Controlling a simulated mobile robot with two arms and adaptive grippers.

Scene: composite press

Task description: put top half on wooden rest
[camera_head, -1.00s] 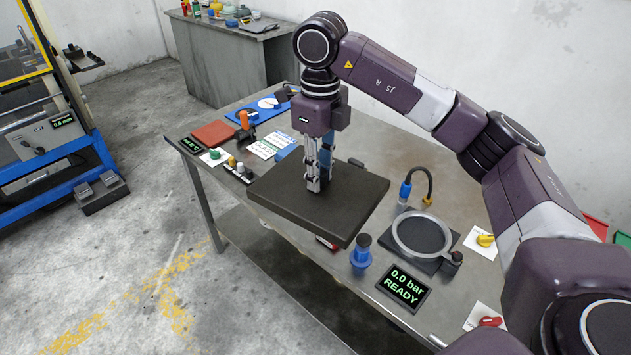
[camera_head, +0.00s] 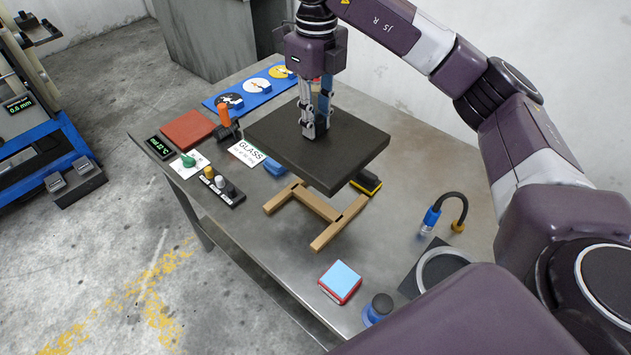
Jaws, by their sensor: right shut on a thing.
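The top half, a dark flat square plate (camera_head: 350,150), hangs from my right gripper (camera_head: 312,132), which is shut on it near its middle. The plate looks roughly level. The wooden rest (camera_head: 318,207), a light brown H-shaped frame, lies on the metal table (camera_head: 240,240). The plate is above and behind the rest in the picture and hides its far part. I cannot tell how large the gap between them is. My left gripper is not in view.
Close by are a blue block (camera_head: 274,167), a yellow-black item (camera_head: 367,184), a light-blue and red block (camera_head: 340,281), a blue knob (camera_head: 378,307) and a ring fixture (camera_head: 440,268). A switch strip (camera_head: 222,188) and red pad (camera_head: 187,131) are left. The front-left tabletop is bare.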

